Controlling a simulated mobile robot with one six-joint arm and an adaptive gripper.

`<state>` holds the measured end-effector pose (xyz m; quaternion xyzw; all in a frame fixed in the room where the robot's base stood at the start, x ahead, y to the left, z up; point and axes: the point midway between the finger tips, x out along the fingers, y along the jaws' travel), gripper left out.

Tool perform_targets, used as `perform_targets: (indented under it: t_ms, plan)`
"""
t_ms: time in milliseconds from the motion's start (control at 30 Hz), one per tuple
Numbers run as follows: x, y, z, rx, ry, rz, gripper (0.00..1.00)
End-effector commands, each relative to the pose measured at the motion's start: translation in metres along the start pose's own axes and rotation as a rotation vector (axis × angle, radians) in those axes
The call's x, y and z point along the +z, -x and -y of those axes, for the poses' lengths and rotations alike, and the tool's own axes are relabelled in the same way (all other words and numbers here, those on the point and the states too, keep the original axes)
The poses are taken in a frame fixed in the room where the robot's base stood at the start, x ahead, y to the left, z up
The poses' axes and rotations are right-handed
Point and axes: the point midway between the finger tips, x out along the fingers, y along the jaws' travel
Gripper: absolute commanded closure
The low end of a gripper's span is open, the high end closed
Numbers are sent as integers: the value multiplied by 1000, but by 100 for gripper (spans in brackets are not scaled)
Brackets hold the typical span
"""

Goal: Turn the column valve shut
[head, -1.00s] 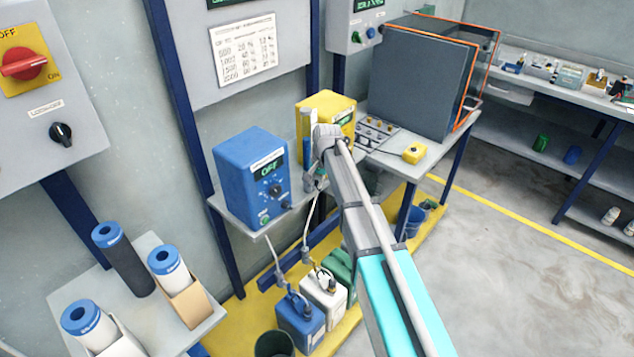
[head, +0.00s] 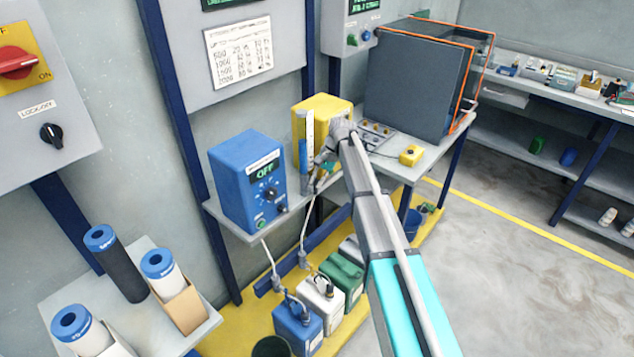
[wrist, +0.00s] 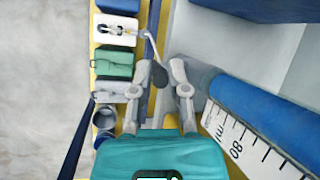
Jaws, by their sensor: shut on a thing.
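The column is an upright tube with a printed scale; its white upper part (head: 309,125) and blue lower part (head: 303,155) stand between the blue and yellow boxes. In the wrist view its blue body (wrist: 265,105) and scale run diagonally on the right. My gripper (head: 318,172) is low beside the column, partly hidden by my own wrist. In the wrist view my gripper (wrist: 160,82) has its two fingers on either side of a small dark grey valve handle (wrist: 158,74) and is shut on it. The valve's body is mostly hidden, so its exact angle is unclear.
Hoses run down to blue, white and green canisters (head: 340,280) on the yellow floor platform. Open floor (head: 520,290) lies to the right.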

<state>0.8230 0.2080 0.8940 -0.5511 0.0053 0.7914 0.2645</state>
Motion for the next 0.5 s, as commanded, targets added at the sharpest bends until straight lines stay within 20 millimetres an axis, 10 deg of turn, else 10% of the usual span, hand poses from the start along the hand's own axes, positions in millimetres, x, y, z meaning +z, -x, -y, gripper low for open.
perform_targets:
  t_ms: [233, 500]
  plan:
    - [0, 0, -1, 3, 0, -1, 45]
    - [0, 0, 0, 2, 0, -1, 45]
